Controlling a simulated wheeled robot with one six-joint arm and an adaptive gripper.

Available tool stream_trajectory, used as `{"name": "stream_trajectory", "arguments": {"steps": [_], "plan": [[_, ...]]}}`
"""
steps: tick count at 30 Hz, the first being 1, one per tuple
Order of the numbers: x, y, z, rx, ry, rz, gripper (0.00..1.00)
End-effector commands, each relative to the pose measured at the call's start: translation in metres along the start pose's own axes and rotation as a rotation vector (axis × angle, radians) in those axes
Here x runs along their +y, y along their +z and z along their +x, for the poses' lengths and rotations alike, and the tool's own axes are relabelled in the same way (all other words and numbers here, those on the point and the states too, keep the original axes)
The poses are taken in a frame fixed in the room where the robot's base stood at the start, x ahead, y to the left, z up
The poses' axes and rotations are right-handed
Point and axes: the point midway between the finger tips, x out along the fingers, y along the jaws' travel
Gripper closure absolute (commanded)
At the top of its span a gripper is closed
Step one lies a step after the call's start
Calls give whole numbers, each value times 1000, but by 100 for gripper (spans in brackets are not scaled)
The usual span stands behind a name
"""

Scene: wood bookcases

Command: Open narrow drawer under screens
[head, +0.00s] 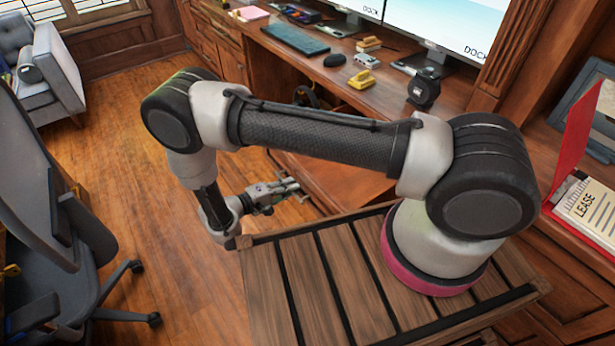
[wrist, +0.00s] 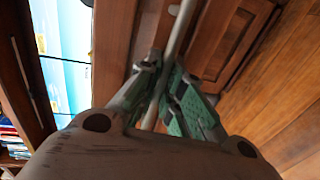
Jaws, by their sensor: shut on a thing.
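My gripper (head: 291,189) is in front of the desk, low beneath my arm in the head view. In the wrist view its green-padded fingers (wrist: 168,95) are shut on a long pale metal bar handle (wrist: 183,25). The bar runs between the fingers, along a reddish wood front (wrist: 150,35) that appears to be the narrow drawer. The screens (head: 445,22) stand on the desk and also show at the left of the wrist view (wrist: 66,60). My arm hides much of the desk front in the head view, so I cannot tell how far the drawer is out.
The desk top (head: 310,58) holds a keyboard (head: 295,39), a mouse (head: 334,60), a yellow object (head: 362,80) and a black device (head: 424,91). An office chair (head: 60,200) stands at the left. The wood floor (head: 130,140) between chair and desk is clear.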

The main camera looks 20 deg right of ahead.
Motion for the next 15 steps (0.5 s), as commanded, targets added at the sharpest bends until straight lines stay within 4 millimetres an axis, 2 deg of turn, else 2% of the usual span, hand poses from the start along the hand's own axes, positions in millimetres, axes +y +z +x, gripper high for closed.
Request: {"name": "stream_trajectory", "arguments": {"steps": [1,6,15], "plan": [[-3,-1,-9,4,-3,2,100],[-6,0,-25,1,-1,0,100],[-7,-1,-31,1,-2,0,100]]}}
